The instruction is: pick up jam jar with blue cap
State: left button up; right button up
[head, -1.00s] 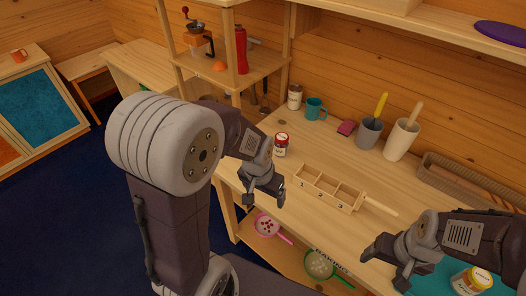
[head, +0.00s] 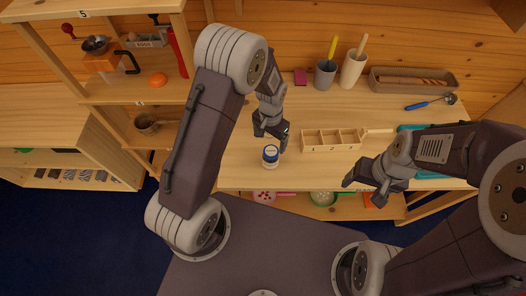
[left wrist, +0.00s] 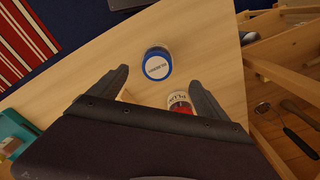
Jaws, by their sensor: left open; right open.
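The jam jar with the blue cap (head: 270,157) stands upright on the wooden worktop near its front edge. In the left wrist view the blue cap (left wrist: 157,65) shows from above, just beyond the gap between my fingertips. My left gripper (head: 270,138) is open and empty, close behind the jar in the head view. In the left wrist view its open fingers (left wrist: 158,80) point toward the jar; I cannot see them touching it. My right gripper (head: 363,190) is open and empty over the front edge, to the right.
Another jar, with a red and white label (left wrist: 180,103), stands by one left finger. A compartmented wooden box (head: 332,139) lies right of the jar. Cups (head: 325,75) and a long tray (head: 412,80) stand at the back. A shelf unit (head: 135,92) rises at left.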

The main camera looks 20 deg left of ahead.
aim_at(271, 151)
pick_arm(q)
jog(key=shift+s+r, duration=0.1)
jog(key=shift+s, duration=0.25)
jog(key=shift+w+d, duration=0.1)
jog(key=shift+d, duration=0.2)
jog(key=shift+w+d+f+p, duration=0.1)
jog(key=shift+d+f+p, duration=0.35)
jog(key=shift+d, duration=0.25)
jog(key=shift+a+f+p, duration=0.25)
jog(key=shift+f+p, duration=0.15)
jog(key=shift+f, duration=0.8)
jog(key=shift+a+f, duration=0.35)
jog(key=shift+a, duration=0.05)
jog(key=shift+f+p, duration=0.35)
jog(key=shift+p, duration=0.05)
notch_tip(271, 151, down, 4)
jog(key=shift+w+r+p, duration=0.1)
jog(key=shift+p, duration=0.7)
jog(key=shift+a+f, duration=0.1)
jog(key=shift+f, duration=0.25)
jog(key=c, duration=1.4)
grip_shut()
pick_arm(e)
jog(key=r, duration=0.2)
jog(key=d+r, duration=0.1)
jog(key=r, duration=0.1)
jog(key=shift+w+r, duration=0.15)
jog(key=shift+w, duration=0.05)
